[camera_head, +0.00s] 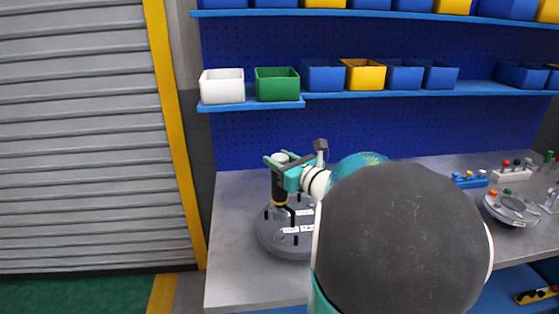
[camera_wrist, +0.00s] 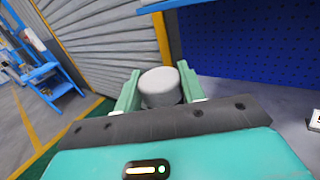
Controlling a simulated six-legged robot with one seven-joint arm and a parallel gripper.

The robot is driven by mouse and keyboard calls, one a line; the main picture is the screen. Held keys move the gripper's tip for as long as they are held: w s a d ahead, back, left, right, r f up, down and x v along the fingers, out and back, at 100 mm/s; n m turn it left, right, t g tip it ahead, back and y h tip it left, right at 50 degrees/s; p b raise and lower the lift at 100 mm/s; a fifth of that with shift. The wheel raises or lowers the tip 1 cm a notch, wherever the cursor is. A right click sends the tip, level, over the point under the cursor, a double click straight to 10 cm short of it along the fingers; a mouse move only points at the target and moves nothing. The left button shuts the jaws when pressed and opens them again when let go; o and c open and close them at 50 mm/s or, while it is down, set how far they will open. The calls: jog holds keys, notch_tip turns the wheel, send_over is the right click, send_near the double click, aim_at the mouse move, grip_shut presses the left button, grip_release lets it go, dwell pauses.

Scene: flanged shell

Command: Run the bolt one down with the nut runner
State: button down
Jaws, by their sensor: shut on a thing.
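My gripper (camera_head: 279,160) is shut on the nut runner (camera_head: 279,190), a dark upright tool with a yellow band and a pale round top. In the wrist view, the two green fingers of my gripper (camera_wrist: 160,90) flank the grey round top of the nut runner (camera_wrist: 160,85). The flanged shell (camera_head: 266,238) is a grey disc on the bench with dark bolts and white labels. The nut runner's lower end is over its back left part; I cannot tell whether it touches a bolt. The labels are too small to read, so bolt one is not certain. My arm hides the shell's right side.
The grey bench (camera_head: 232,275) is clear left of the shell. A shelf (camera_head: 250,105) with bins runs behind, above the bench. At the right are a round grey fixture (camera_head: 512,212) and small racks with coloured knobs (camera_head: 470,180). A roller shutter (camera_head: 80,150) stands left.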

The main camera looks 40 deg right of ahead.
jog(key=shift+f, duration=3.95)
jog(key=shift+w+n+y, duration=0.1)
jog(key=shift+n+y, duration=0.2)
jog(key=shift+y, duration=0.2)
jog(key=shift+r+n+y, duration=0.1)
jog(key=shift+n+y, duration=0.5)
jog(key=shift+y, duration=0.3)
jog(key=shift+n+y, duration=0.3)
jog(key=shift+y, duration=0.2)
jog(key=shift+f, duration=0.3)
jog(key=shift+r, duration=0.1)
jog(key=shift+r, duration=2.95)
